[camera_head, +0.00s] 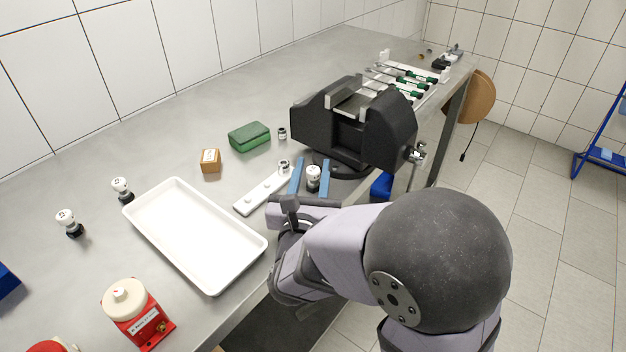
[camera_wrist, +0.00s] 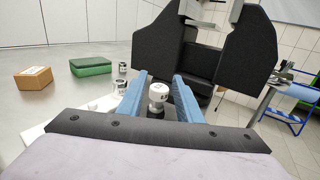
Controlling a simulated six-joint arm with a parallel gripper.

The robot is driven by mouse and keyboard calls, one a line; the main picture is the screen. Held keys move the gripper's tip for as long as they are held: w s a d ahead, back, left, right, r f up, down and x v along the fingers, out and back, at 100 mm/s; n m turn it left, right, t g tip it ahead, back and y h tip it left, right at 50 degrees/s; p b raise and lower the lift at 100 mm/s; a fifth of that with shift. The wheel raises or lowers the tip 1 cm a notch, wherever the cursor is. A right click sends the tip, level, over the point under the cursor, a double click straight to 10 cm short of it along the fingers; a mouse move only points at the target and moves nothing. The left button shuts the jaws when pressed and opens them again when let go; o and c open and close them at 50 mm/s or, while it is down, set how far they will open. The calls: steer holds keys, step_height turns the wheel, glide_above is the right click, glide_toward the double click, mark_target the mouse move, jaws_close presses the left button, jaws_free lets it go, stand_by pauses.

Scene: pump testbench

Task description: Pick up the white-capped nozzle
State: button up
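A nozzle with a white cap (camera_head: 313,174) stands near the table's front edge, beside the black vise. It also shows in the wrist view (camera_wrist: 157,92), upright between my fingers. My gripper (camera_head: 313,162) is open, with one blue finger on each side of this nozzle. In the wrist view the open gripper (camera_wrist: 160,77) shows a gap between the nozzle and each finger, so it is not clamped. The nozzle's lower end is hard to make out. Two more white-topped nozzles with dark bases, a nearer one (camera_head: 68,222) and a farther one (camera_head: 122,189), stand at the left.
The black vise (camera_head: 345,130) stands just beyond my gripper. A white strip (camera_head: 250,200) holding a small fitting (camera_head: 284,166) lies to its left. A white tray (camera_head: 150,237), brown box (camera_head: 210,161) and green box (camera_head: 249,137) lie farther left. The table's back left is clear.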

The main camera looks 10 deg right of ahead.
mark_target(314, 166)
steer(key=shift+f, duration=0.6)
steer(key=shift+p+x, duration=0.3)
steer(key=shift+x, duration=2.2)
steer(key=shift+r, duration=0.15)
jaws_close()
